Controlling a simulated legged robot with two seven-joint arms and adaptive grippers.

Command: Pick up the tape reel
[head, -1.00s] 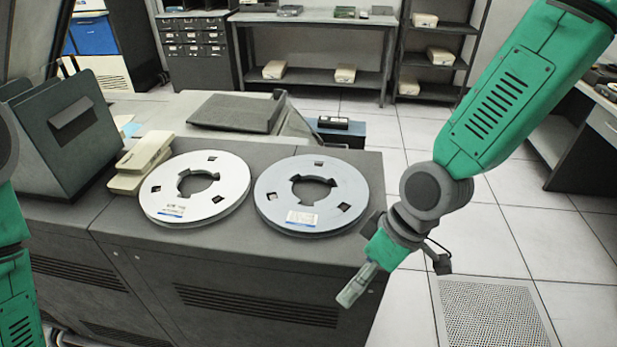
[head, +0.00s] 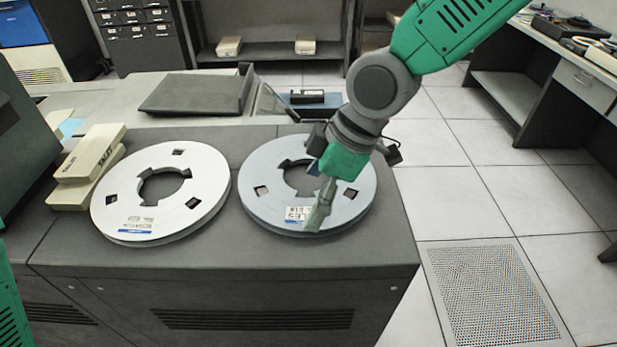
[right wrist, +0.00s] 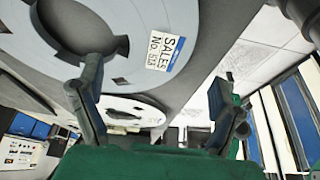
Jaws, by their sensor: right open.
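Two pale tape reels lie flat side by side on a dark grey cabinet top. The left reel (head: 128,188) has a label at its front edge. The right reel (head: 262,208) has a white label reading "SALES", clear in the right wrist view, where this reel (right wrist: 150,25) fills the upper left. The left reel also shows there, farther off (right wrist: 152,116). My right gripper (head: 317,217) is over the front right of the right reel and hides part of it. Its fingers (right wrist: 158,102) are spread with nothing between them. My left gripper is out of view; only arm shows at the left edge.
Beige boxes (head: 90,165) are stacked beside the left reel. A dark tray (head: 195,95) lies behind the reels. The cabinet top (head: 225,250) is bare in front of the reels. Open tiled floor lies to the right, with a perforated floor panel (head: 490,295).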

